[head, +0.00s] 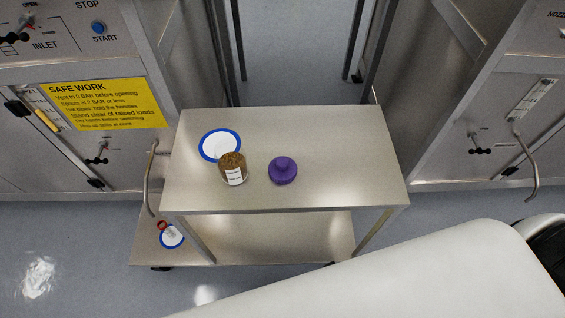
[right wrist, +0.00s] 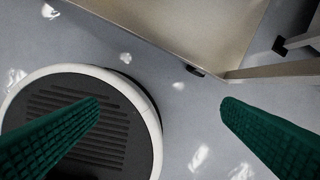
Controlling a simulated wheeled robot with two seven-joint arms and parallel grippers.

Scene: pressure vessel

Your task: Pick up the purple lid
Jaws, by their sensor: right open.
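My left gripper is in neither view.
A jar of brown contents (head: 233,169) with a white label stands left of the lid, beside a blue-rimmed white disc (head: 220,145). Another blue-rimmed item (head: 171,236) lies on the lower shelf. Metal cabinets flank the cart, one with a yellow safety sign (head: 105,103).

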